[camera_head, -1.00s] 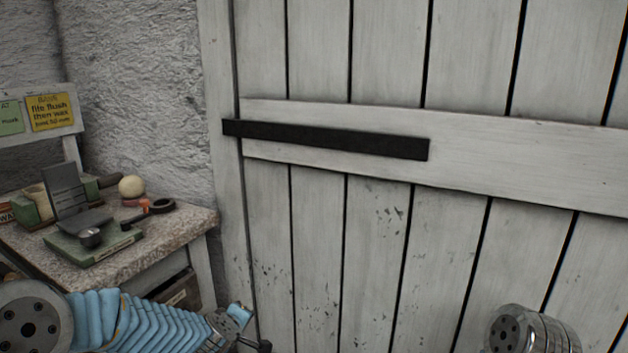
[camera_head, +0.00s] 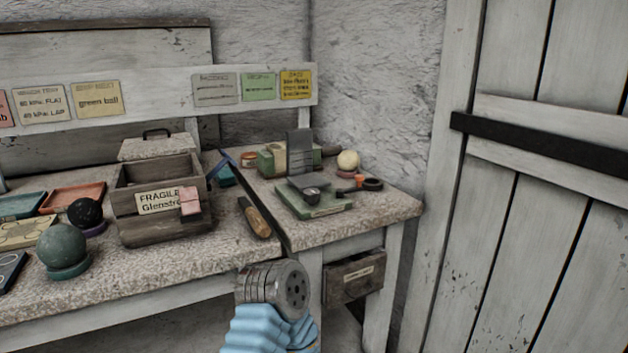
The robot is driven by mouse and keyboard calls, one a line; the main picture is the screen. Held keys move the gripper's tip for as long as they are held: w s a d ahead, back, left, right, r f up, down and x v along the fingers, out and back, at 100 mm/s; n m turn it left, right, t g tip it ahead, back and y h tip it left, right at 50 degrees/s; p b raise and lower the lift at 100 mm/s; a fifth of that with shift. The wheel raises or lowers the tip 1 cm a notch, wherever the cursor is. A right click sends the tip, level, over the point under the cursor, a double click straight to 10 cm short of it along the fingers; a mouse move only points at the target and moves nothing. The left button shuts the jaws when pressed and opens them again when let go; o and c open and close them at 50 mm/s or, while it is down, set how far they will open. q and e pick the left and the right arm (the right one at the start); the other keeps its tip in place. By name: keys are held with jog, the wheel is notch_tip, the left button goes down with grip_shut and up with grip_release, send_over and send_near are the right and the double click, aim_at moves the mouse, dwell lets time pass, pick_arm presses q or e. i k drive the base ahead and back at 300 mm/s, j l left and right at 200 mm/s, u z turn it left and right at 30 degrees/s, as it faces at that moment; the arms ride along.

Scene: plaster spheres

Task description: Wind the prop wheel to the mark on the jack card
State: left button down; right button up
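I cannot pick out a prop wheel or a jack card for certain. Several cards hang on the back board; the yellow card (camera_head: 296,85) and the green card (camera_head: 259,87) are too small to read fully. One of my arms rises at the bottom middle, with a grey joint and blue sleeve. Neither gripper shows.
A wooden crate (camera_head: 159,208) labelled fragile stands on the left bench, beside a green ball (camera_head: 62,250) and a black ball (camera_head: 85,212). A wooden-handled tool (camera_head: 255,218) lies near the right worktop (camera_head: 385,213). A drawer (camera_head: 353,278) sits below; a plank door (camera_head: 540,230) is at right.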

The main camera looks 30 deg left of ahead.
aim_at(311, 195)
jog(key=u, duration=1.1)
